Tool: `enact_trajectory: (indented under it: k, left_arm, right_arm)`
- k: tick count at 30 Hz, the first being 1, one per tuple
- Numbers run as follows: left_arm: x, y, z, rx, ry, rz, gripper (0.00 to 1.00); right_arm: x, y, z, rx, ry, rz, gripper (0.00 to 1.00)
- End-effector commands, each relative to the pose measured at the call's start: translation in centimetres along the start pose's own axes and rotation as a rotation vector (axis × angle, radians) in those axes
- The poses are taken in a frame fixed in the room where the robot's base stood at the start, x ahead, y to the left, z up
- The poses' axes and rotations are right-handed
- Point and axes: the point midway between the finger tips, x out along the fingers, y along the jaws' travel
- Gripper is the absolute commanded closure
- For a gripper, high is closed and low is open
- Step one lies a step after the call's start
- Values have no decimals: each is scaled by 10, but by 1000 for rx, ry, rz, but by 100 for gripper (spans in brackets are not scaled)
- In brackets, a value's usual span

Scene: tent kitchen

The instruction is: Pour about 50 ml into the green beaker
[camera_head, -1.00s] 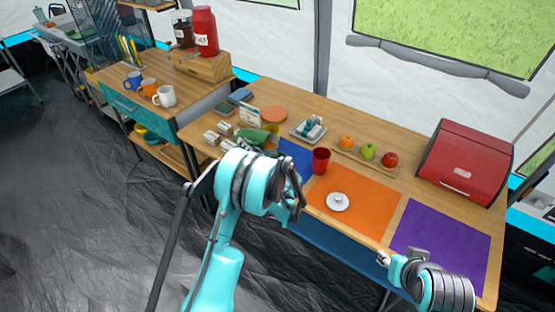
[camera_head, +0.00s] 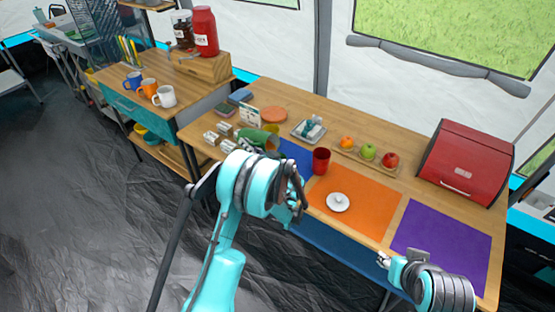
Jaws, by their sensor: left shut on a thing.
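A green vessel (camera_head: 252,137), which looks like the green beaker, shows above my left wrist, over the left part of the table. It lies tilted, with its wider end toward the right. My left gripper (camera_head: 242,150) is shut on it, though my own arm hides most of the fingers. A yellow vessel (camera_head: 272,129) shows partly behind the green one. A red cup (camera_head: 321,160) stands upright to the right, by the edge of the blue and orange mats. My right gripper (camera_head: 383,259) is low at the table's front edge, apart from any object; its jaws are too small to judge. No liquid is visible.
A white lidded dish (camera_head: 337,202) sits on the orange mat (camera_head: 370,205). Fruit (camera_head: 368,151), a small tray (camera_head: 308,131) and a red bread box (camera_head: 468,162) stand behind. The purple mat (camera_head: 440,235) is clear.

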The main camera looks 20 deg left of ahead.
Motion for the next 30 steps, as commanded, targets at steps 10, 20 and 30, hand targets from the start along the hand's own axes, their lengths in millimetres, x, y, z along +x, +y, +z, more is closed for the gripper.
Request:
enact_trajectory:
  k: [10, 20, 30]
  left_arm:
    - [-1, 0, -1, -3, 9, -7, 100]
    - [-2, 0, -2, -8, 15, -13, 100]
    - [7, -4, -2, -24, -35, 11, 100]
  right_arm:
    - [1, 0, 1, 0, 0, 0, 60]
    - [2, 0, 2, 0, 0, 0, 60]
    - [-12, 0, -8, 0, 0, 0, 60]
